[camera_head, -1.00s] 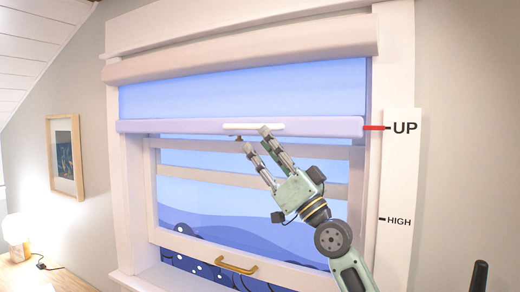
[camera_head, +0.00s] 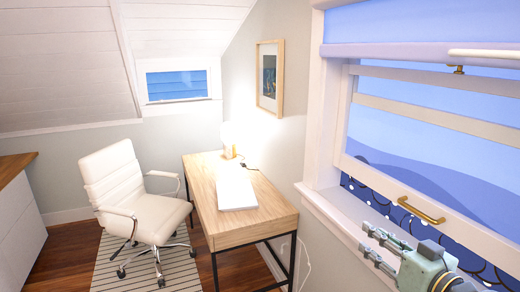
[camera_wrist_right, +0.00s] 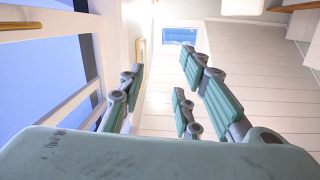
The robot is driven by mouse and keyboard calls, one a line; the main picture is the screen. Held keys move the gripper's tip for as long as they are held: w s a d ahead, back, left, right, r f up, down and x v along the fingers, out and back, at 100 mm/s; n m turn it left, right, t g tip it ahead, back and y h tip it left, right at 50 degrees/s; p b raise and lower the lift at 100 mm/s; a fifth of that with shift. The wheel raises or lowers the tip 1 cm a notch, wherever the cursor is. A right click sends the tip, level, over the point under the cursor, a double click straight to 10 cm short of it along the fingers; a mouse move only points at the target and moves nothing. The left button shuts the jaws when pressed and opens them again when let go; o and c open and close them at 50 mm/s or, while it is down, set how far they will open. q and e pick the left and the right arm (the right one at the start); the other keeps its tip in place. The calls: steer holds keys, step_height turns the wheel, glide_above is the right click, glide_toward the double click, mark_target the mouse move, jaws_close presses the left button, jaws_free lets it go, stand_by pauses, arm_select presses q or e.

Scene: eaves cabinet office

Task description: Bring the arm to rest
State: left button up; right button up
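My right gripper (camera_head: 366,238) is at the lower right of the head view, in front of the window's lower part. Its fingers point left and are apart with nothing between them. In the wrist view the same gripper (camera_wrist_right: 160,78) shows its teal finger pads spread apart and empty. The window shade's bottom bar (camera_head: 420,53) with its white handle (camera_head: 485,54) is at the upper right, well above the gripper and apart from it. My left gripper is not in view.
A brass sash handle (camera_head: 421,211) is just above my right gripper. The window sill (camera_head: 335,215) lies left of it. A wooden desk (camera_head: 222,228) with a lit lamp and a white office chair (camera_head: 135,195) stand further left.

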steer(key=s+a+f+g+h, duration=0.1)
steer(key=s+a+f+g, duration=0.2)
steer(key=s+f, duration=0.6)
steer(key=s+a+f+g+h, duration=0.1)
steer(key=s+a+f+g, duration=0.3)
steer(key=f, duration=0.8)
steer(key=s+f+g+h, duration=0.1)
steer(key=s+f+g, duration=0.15)
steer(key=s, duration=0.45)
steer(key=s+f+m+g+h, duration=0.1)
steer(key=s+f, duration=0.2)
steer(key=s, duration=0.3)
steer(key=s+f+g+h, duration=0.1)
steer(key=s+f+g, duration=0.15)
steer(key=s, duration=0.45)
step_height(320, 180, down, 30)
steer(key=s+b, duration=0.2)
steer(key=s+d+f+g+b, duration=0.1)
steer(key=s+d+f, duration=0.2)
steer(key=s+f, duration=1.3)
steer(key=shift+n+g, duration=0.3)
